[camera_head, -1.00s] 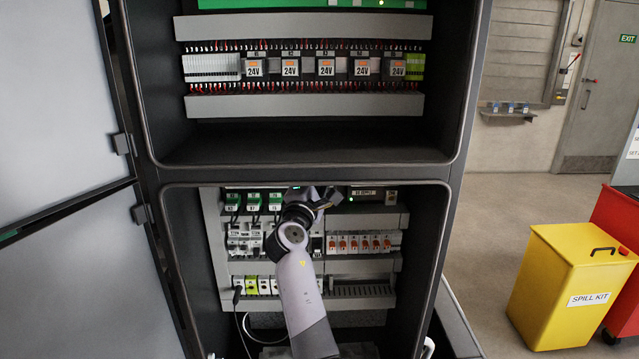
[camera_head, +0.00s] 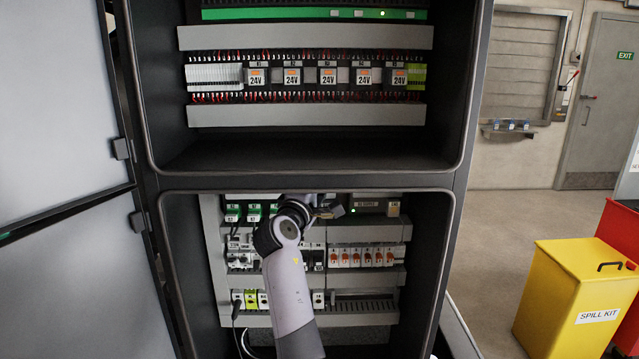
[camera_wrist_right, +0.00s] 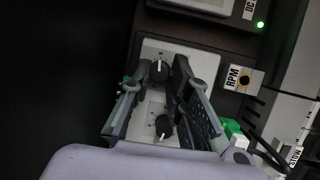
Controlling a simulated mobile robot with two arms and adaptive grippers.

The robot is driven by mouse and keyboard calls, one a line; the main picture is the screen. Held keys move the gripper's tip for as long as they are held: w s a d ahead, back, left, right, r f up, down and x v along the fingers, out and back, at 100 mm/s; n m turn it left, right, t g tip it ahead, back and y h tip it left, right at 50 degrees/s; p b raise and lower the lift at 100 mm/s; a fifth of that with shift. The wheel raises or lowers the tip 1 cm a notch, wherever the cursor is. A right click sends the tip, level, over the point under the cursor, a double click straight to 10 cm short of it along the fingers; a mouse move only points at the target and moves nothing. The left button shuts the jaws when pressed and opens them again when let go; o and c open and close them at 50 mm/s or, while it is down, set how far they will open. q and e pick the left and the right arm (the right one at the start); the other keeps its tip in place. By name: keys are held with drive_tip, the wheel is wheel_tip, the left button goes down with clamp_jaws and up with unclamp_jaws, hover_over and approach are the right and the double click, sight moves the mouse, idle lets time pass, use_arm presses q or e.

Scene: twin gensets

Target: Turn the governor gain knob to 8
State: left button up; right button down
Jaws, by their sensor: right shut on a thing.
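Two black knobs with white pointer lines sit on a light panel in the right wrist view, an upper knob (camera_wrist_right: 160,69) and a lower knob (camera_wrist_right: 163,127). Their labels and scale are too small to read, so I cannot tell the setting. The upper pointer looks nearly vertical in the picture. My right gripper (camera_wrist_right: 163,72) has its two fingertips on either side of the upper knob and is shut on it. The lower knob lies further back between the fingers. In the head view my right gripper (camera_head: 330,208) is at the top of the lower cabinet bay, and its arm hides the knobs.
An RPM tag (camera_wrist_right: 238,78) and a green lamp (camera_wrist_right: 260,25) are right of the knob panel. Orange-marked breakers (camera_head: 362,256) and a wire duct (camera_head: 360,308) are below the gripper. A yellow spill kit bin (camera_head: 570,300) stands on the floor at right.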

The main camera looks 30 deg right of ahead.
drive_tip(key=shift+f, duration=0.1)
drive_tip(key=c, duration=1.5)
unclamp_jaws()
drive_tip(key=v, duration=0.7)
drive_tip(key=shift+s+a, duration=0.15)
drive_tip(key=shift+s, duration=0.05)
